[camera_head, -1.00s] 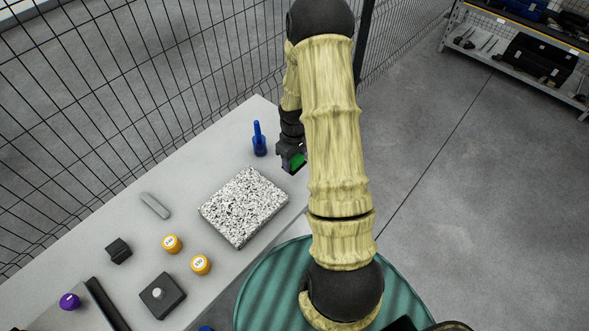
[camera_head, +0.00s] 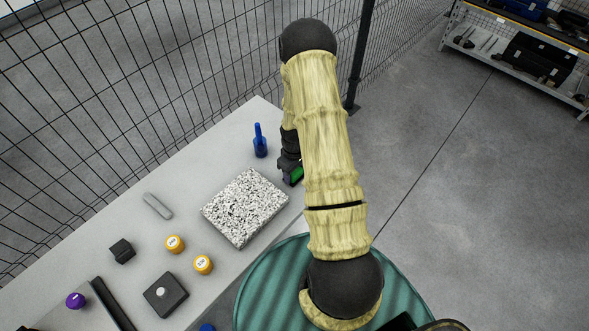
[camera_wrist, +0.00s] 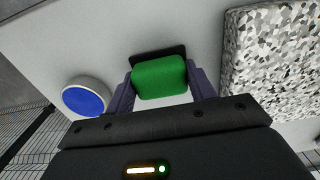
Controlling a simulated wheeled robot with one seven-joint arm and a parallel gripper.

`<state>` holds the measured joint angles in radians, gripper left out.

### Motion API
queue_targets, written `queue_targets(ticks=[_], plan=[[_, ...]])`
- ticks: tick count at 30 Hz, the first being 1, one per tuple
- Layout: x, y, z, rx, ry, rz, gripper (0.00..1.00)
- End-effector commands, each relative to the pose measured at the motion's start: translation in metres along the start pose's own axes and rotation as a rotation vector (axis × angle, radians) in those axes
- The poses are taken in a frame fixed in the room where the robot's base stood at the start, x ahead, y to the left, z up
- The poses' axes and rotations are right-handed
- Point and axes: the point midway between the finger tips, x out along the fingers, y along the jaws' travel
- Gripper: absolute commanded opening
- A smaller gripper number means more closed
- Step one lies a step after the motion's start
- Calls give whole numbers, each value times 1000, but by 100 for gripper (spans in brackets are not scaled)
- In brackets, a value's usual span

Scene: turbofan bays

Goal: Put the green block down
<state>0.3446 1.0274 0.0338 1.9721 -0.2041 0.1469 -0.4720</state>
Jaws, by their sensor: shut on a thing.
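The green block (camera_head: 297,175) is held by my gripper (camera_head: 291,173), near the table's right edge. My arm partly hides it in the head view. In the wrist view the green block (camera_wrist: 160,77) sits between the two fingers of my gripper (camera_wrist: 163,88), which are shut on its sides. A dark patch shows just beyond the block; I cannot tell if it is shadow or a thing. The pale table top (camera_wrist: 190,22) lies beyond the block. I cannot tell whether the block touches the table.
A speckled slab (camera_head: 245,207) lies left of my gripper. A blue bottle-like thing (camera_head: 260,146) stands behind it. A grey bar (camera_head: 157,205), two yellow-rimmed discs (camera_head: 175,244), dark blocks (camera_head: 166,295) and a purple knob (camera_head: 75,300) lie further left. A mesh fence (camera_head: 130,80) runs behind.

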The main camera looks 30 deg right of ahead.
Motion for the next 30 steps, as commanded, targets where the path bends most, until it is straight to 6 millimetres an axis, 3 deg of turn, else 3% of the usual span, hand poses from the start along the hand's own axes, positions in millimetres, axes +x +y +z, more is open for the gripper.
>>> queue_targets(ticks=[9,10,13,23,30], plan=[[4,0,0,0,0,0,33],[3,0,0,0,0,0,58],[2,1,0,2,0,0,76],[0,1,0,1,0,0,76],[-15,1,-1,0,3,2,76]])
